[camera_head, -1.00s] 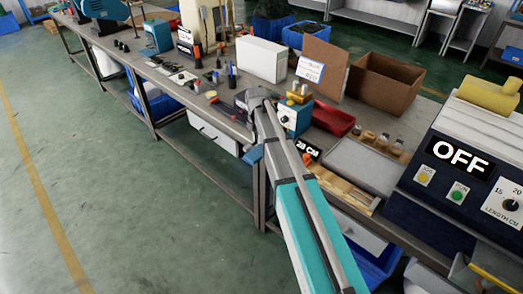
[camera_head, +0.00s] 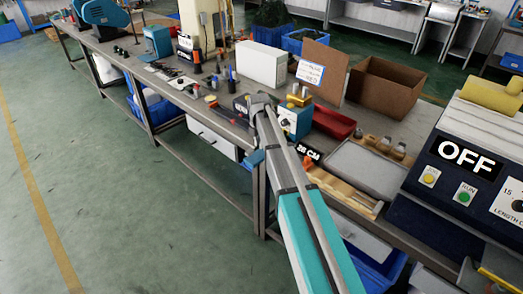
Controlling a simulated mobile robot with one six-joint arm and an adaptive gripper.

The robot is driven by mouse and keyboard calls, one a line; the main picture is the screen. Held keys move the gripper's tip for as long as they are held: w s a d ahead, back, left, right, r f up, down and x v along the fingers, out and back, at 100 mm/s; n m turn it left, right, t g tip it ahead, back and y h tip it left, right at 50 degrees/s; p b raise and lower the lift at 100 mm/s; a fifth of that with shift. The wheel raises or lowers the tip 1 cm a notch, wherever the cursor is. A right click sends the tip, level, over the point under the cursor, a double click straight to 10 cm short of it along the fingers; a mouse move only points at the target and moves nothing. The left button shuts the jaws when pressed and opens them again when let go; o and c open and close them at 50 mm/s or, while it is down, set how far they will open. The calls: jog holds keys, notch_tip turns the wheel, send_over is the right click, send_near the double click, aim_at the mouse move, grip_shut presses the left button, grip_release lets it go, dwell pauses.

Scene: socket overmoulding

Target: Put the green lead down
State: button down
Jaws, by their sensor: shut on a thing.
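My arm reaches up from the bottom of the head view to the front part of the bench. My gripper (camera_head: 243,104) is at its far end, small and dark, low over the bench top beside a teal box with a dial (camera_head: 295,120). The wrist hides most of the fingers. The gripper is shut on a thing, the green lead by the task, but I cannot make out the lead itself. Whether it touches the bench (camera_head: 228,123) is hidden too.
Right of my gripper are a red tray (camera_head: 333,122), a wooden rack (camera_head: 345,192), a grey tray (camera_head: 365,168) and a machine reading OFF (camera_head: 466,155). A white box (camera_head: 262,65) and an open carton (camera_head: 388,88) stand behind. Small tools (camera_head: 211,101) lie left.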

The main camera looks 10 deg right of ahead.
aim_at(260, 154)
jog(key=shift+w+d+f+b, duration=0.1)
jog(key=shift+w+f+b, duration=0.15)
jog(key=shift+f, duration=0.3)
jog(key=shift+s+f+b, duration=0.1)
jog(key=shift+f+b, duration=1.1)
jog(key=shift+b, duration=0.1)
jog(key=shift+f, duration=0.2)
jog(key=c, duration=0.7)
grip_release()
jog(key=shift+r, duration=0.1)
jog(key=shift+o, duration=0.2)
jog(key=shift+r, duration=0.1)
notch_tip(260, 154, up, 12)
jog(key=p, duration=1.2)
